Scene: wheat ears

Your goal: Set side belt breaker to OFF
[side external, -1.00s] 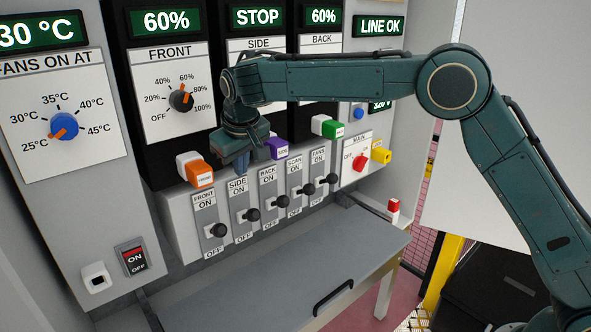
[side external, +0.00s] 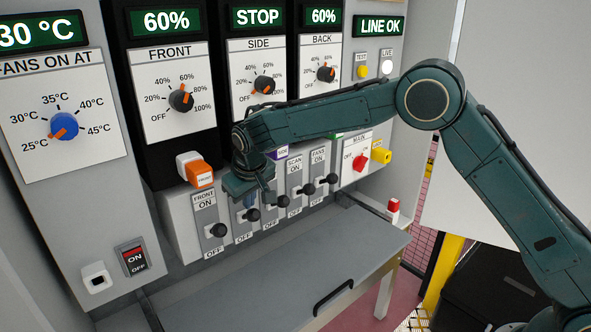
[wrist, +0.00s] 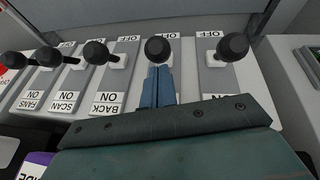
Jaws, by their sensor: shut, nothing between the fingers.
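The side belt breaker is a grey plate with a black ball-ended lever (side external: 252,214), second from the left in the breaker row; it also shows in the wrist view (wrist: 158,48), upside down, with OFF at the top. Its ON label is hidden behind my gripper. My gripper (side external: 248,201) is shut and empty, its blue fingertips just above the side lever's knob. In the wrist view the closed fingertips (wrist: 158,72) are right at the knob, on the ON side; whether they touch it I cannot tell. The SIDE display (side external: 257,17) reads STOP.
The front breaker lever (side external: 219,230) stands close on the left and the back breaker lever (side external: 283,201) close on the right. A grey shelf (side external: 290,270) lies below. LINE OK shows on a display (side external: 378,26).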

